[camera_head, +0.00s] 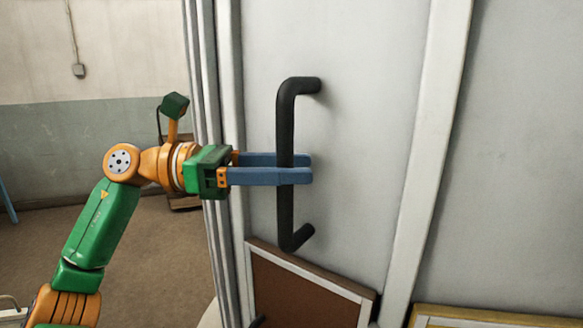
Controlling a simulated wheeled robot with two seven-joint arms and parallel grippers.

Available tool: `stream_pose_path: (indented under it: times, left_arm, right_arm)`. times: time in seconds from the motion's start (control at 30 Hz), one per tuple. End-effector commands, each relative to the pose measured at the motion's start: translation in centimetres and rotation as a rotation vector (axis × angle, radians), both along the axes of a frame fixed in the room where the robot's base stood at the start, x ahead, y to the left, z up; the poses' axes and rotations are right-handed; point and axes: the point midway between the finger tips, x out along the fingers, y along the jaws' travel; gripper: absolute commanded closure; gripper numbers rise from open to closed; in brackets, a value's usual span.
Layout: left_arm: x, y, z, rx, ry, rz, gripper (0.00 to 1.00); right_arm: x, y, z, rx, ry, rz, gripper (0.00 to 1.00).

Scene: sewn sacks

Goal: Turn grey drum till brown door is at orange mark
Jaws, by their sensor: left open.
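The grey drum (365,120) fills the middle and right of the view, with pale upright ribs. A black upright bar handle (286,120) is fixed to it. My left gripper (310,168) is open, with its two blue fingers level and one on each side of the handle's bar. I cannot tell whether either finger touches the bar. The brown door (305,297), in a pale frame, is low on the drum below the handle, its lower part cut off by the picture edge. The orange mark is not in view. My right gripper is not in view.
A yellow-framed panel (490,314) shows at the bottom right of the drum. To the left lie open brown floor (150,240) and a two-tone wall (110,50). A low brown object (184,201) stands behind my left arm.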

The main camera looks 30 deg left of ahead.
Motion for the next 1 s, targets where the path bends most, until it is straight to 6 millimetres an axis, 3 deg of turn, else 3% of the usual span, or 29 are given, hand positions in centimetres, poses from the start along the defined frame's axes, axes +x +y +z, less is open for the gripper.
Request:
stream_pose_path:
  times: [0.2, 0.43, 1.0]
  left_arm:
    - [-1.5, 2.9, -0.4, -0.005, -0.001, 0.006, 0.43]
    - [-3.7, 6.7, -0.1, -0.007, -0.004, 0.003, 0.43]
    - [-4.0, 7.1, -0.1, -0.007, -0.004, 0.000, 0.43]
  right_arm:
    - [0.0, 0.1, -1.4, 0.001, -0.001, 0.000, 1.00]
    - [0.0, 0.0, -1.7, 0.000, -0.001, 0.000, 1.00]
    - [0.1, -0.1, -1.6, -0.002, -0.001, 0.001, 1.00]
